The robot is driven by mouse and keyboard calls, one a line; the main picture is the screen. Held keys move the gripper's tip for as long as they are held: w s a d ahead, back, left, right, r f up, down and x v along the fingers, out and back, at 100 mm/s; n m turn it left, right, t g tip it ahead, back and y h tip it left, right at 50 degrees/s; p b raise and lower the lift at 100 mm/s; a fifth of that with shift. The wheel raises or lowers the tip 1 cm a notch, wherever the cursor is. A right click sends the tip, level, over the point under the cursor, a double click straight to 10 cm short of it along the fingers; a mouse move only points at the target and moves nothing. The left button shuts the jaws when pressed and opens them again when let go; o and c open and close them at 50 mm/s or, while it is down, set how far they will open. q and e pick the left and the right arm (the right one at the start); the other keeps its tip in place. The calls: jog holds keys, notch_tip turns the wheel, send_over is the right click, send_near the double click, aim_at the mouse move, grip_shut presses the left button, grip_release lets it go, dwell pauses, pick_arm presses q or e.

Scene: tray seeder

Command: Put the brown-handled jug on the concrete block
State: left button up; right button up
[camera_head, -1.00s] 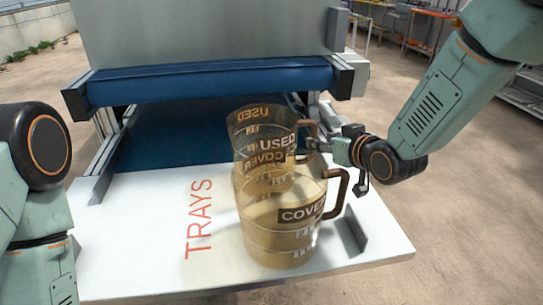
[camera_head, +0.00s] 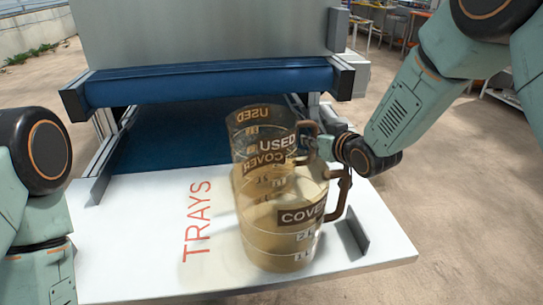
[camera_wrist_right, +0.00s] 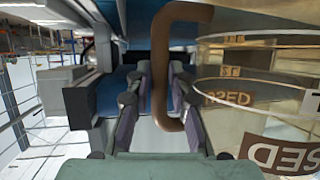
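Two see-through amber jugs stand upright on the white board. The back jug (camera_head: 245,128) has a USED label; the front jug (camera_head: 275,240) has a COVER label and overlaps it in the head view. Both handles look brown. My right gripper (camera_head: 312,147) is at the back jug's handle, its fingertips partly hidden. In the right wrist view, the brown handle (camera_wrist_right: 161,80) passes between the spread fingers (camera_wrist_right: 160,105), with a gap showing beside it. The USED jug (camera_wrist_right: 235,95) is to the right. My left gripper is out of view. I see no concrete block.
The white board (camera_head: 150,225), marked TRAYS, has clear room on its left. A small grey upright plate (camera_head: 355,240) stands near its right edge. Behind is the machine's blue bar (camera_head: 205,80) above a dark blue belt (camera_head: 165,145).

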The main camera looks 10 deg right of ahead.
jog(key=shift+s+d+r, duration=0.1)
jog(key=shift+s+r, duration=0.05)
grip_shut()
jog(key=shift+r, duration=0.1)
